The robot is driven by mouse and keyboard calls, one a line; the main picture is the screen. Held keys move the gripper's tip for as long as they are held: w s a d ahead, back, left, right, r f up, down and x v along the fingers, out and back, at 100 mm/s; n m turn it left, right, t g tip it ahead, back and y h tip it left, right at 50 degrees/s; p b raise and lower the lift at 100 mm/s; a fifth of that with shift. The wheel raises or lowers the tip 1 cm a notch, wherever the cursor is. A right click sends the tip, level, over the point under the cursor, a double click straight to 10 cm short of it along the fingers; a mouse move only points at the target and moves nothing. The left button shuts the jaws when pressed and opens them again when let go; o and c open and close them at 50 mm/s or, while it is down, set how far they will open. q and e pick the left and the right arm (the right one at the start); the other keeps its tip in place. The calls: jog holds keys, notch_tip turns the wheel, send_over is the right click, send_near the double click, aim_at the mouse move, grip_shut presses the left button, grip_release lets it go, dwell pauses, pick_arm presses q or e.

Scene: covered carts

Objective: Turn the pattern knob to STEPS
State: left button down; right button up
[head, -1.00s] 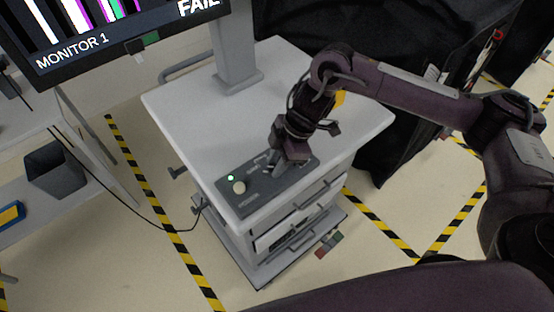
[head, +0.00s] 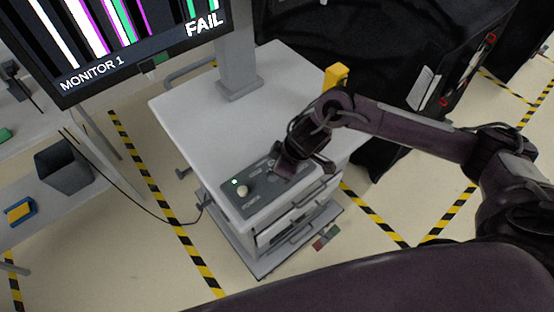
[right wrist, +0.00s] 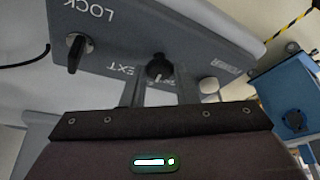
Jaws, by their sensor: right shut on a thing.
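A dark grey control panel (head: 258,207) lies on the near edge of a light grey cart top. My right gripper (head: 278,172) reaches down onto its right part. In the right wrist view, the fingertips (right wrist: 160,78) stand on either side of a small dark round knob (right wrist: 157,66) and are shut on it. I cannot read this knob's setting. Its label is partly hidden; only "EXT" shows beside a finger. Another dark knob (right wrist: 76,52) sits by the word LOCK. A pale button (right wrist: 208,86) is to the right. My left gripper is not in view.
A monitor (head: 120,45) marked MONITOR 1 shows coloured vertical bars and FAIL. A pale round button (head: 243,191) and a green light (head: 235,182) are on the panel's left part. Black covers (head: 400,60) stand behind the cart. A grey bin (head: 63,168) is at left.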

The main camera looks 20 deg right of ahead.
jog(key=shift+r+m+t+h+p, duration=0.1)
jog(key=shift+m+t+h+p, duration=0.25)
jog(key=shift+m+p, duration=0.7)
jog(key=o, duration=1)
jog(key=v, duration=0.7)
jog(key=shift+s+d+r+b, duration=0.1)
jog(key=shift+s+r+b, duration=0.05)
jog(key=shift+r+b, duration=0.2)
